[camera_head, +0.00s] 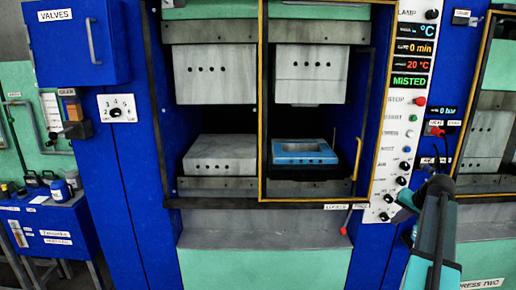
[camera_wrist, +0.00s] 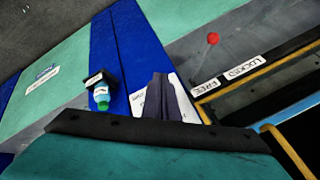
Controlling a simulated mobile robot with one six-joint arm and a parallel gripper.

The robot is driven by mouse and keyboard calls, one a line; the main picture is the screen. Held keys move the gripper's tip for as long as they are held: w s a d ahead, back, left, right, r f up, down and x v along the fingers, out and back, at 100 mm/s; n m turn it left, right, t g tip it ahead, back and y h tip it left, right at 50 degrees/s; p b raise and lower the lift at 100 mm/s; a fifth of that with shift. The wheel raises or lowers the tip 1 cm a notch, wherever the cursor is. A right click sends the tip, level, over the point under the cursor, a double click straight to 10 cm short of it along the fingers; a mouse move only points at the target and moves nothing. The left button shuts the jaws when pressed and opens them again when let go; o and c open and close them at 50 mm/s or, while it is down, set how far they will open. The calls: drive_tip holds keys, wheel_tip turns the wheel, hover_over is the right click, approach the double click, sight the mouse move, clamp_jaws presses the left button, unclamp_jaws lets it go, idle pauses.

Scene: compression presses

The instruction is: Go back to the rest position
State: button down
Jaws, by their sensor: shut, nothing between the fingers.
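My gripper (camera_head: 438,185) is at the lower right of the head view, in front of the press's control panel (camera_head: 408,150). In the wrist view the dark fingers (camera_wrist: 166,100) are together with nothing between them, and they point toward the blue press frame. The gripper appears apart from the press. A blue mould (camera_head: 304,152) sits on the lower platen in the right bay, behind a yellow-framed guard (camera_head: 262,100). The rest position itself is not marked in either view.
A small bottle (camera_wrist: 101,97) sits in a black holder on the blue post, close to the fingers in the wrist view. A red-knobbed lever (camera_wrist: 213,39) is beside the FREE and LOCKED labels. A second press (camera_head: 488,130) stands at right. A blue bench (camera_head: 50,230) is at left.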

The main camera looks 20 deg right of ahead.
drive_tip(key=w+a+f+n+g+y+b, duration=0.1)
drive_tip(key=w+a+f+n+g, duration=0.1)
drive_tip(key=a+f, duration=1.1)
drive_tip(key=w+a+f+n+g+y+b, duration=0.1)
drive_tip(key=w+a+f+g+y, duration=0.1)
drive_tip(key=a+f, duration=1.1)
drive_tip(key=s+a+f+n+g, duration=0.1)
drive_tip(key=s+a+f, duration=0.2)
drive_tip(key=a+f, duration=0.25)
drive_tip(key=s+a+f+n+g+b, duration=0.1)
drive_tip(key=s+a+f, duration=0.1)
drive_tip(key=a+f, duration=0.35)
drive_tip(key=s+a+f+n+g, duration=0.1)
drive_tip(key=s+a+f, duration=0.25)
drive_tip(key=f, duration=0.35)
drive_tip(key=s+a+f+n+g, duration=0.1)
drive_tip(key=s+a+f, duration=0.3)
drive_tip(key=s, duration=0.4)
drive_tip(key=s+a+f+n+g+h+b, duration=0.1)
drive_tip(key=s+a+f+n+g, duration=0.1)
drive_tip(key=s+a+f, duration=0.3)
drive_tip(key=s+a+f+n+g+h+b, duration=0.1)
drive_tip(key=s+a+f+g, duration=0.1)
drive_tip(key=s+a+f, duration=0.3)
drive_tip(key=shift+s+a+f+n, duration=0.35)
drive_tip(key=shift+s+a, duration=1.15)
drive_tip(key=shift+s, duration=1.7)
drive_tip(key=shift+r, duration=0.15)
